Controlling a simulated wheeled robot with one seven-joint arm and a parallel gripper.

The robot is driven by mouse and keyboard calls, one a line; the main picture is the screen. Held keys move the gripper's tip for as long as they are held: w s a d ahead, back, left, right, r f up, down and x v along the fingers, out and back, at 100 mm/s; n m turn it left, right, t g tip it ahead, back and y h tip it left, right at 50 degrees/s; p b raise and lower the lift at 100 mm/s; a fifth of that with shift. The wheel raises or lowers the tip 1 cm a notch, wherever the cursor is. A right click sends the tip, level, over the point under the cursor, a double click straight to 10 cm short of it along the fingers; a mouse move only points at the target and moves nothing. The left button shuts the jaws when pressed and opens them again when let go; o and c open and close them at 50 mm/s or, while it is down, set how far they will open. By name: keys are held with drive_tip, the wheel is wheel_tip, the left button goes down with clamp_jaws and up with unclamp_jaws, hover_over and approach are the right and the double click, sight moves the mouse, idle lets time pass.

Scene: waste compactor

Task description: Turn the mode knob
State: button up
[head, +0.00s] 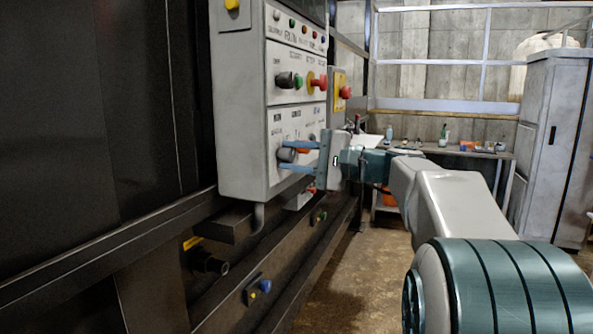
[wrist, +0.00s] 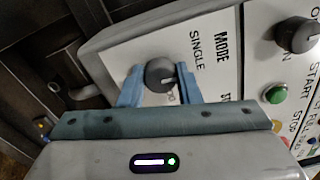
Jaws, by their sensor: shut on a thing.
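The mode knob (wrist: 160,75) is a dark grey round knob with a white pointer line, on a white panel marked MODE and SINGLE in the wrist view. My gripper (wrist: 162,84) has its two blue fingers on either side of the knob and is shut on it. In the head view, my gripper (head: 287,156) reaches in from the right to the lower part of the control box, with the knob (head: 286,155) between its fingers. Part of the lettering below the knob is hidden by my gripper.
Dark rails (head: 290,262) run below. A bench (head: 470,152) and grey cabinet (head: 551,140) stand behind. Floor right of the rails is clear.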

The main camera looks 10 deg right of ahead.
drive_tip(key=shift+f+n+b, duration=0.15)
drive_tip(key=shift+n+b, duration=0.3)
drive_tip(key=shift+n, duration=0.15)
drive_tip(key=o, duration=1)
drive_tip(key=shift+c, duration=0.2)
drive_tip(key=shift+s, duration=0.1)
drive_tip(key=v, duration=1.3)
drive_tip(key=shift+s+d+p, duration=0.15)
drive_tip(key=shift+d+p, duration=0.2)
drive_tip(key=shift+p, duration=0.05)
